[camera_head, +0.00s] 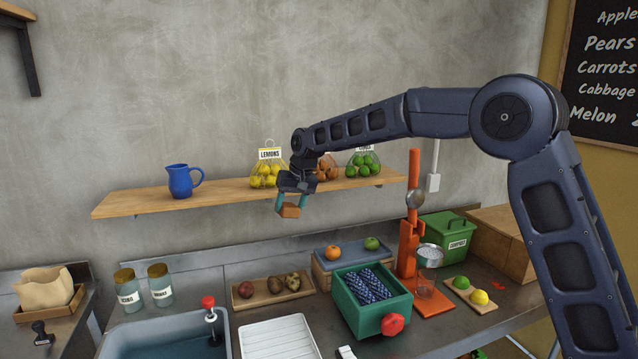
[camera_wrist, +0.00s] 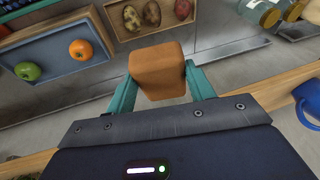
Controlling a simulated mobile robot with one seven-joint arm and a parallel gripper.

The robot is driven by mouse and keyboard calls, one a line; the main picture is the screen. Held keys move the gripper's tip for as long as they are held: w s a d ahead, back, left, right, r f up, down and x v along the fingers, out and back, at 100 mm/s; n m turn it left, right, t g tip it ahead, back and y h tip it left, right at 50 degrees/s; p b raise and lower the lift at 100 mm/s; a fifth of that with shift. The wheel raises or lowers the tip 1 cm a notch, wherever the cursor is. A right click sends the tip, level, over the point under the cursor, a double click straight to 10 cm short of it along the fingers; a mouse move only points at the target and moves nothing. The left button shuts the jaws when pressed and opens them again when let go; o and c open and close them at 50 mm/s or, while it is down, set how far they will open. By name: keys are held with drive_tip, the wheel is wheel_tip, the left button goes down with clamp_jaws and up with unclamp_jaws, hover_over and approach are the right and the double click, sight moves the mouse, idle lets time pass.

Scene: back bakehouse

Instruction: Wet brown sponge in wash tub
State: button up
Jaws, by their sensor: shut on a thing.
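My gripper (camera_head: 290,203) is shut on the brown sponge (camera_head: 289,211) and holds it in the air, in front of the wooden shelf and above the counter. In the wrist view the sponge (camera_wrist: 157,70) is a brown block between the two teal fingers of my gripper (camera_wrist: 160,85). The wash tub (camera_head: 222,319) is a pale blue-grey basin at the lower left of the head view. Water (camera_head: 165,345) shows inside it. The tub is below and to the left of the sponge, and its front is cut off by the picture edge.
A wooden shelf (camera_head: 125,203) holds a blue jug (camera_head: 180,181) and bags of fruit. A red-knobbed device (camera_head: 209,304) stands at the tub's right side. Two jars (camera_head: 160,285) stand behind the tub. A potato tray (camera_head: 262,298), white ribbed tray (camera_head: 278,341) and green box (camera_head: 369,326) are to its right.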

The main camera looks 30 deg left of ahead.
drive_tip(key=s+a+f, duration=0.6)
drive_tip(key=s+f, duration=0.1)
drive_tip(key=s, duration=0.6)
drive_tip(key=s+a+f+m, duration=0.1)
drive_tip(key=s+a+f, duration=0.55)
drive_tip(key=s, duration=0.65)
drive_tip(key=s+a+f, duration=0.5)
drive_tip(key=s+f, duration=0.3)
drive_tip(key=s, duration=0.5)
wheel_tip(320, 180, down, 12)
drive_tip(key=shift+w+d, duration=0.25)
wheel_tip(320, 180, up, 10)
drive_tip(key=shift+r, duration=0.2)
idle(0.3)
drive_tip(key=shift+r, duration=0.1)
idle(2.0)
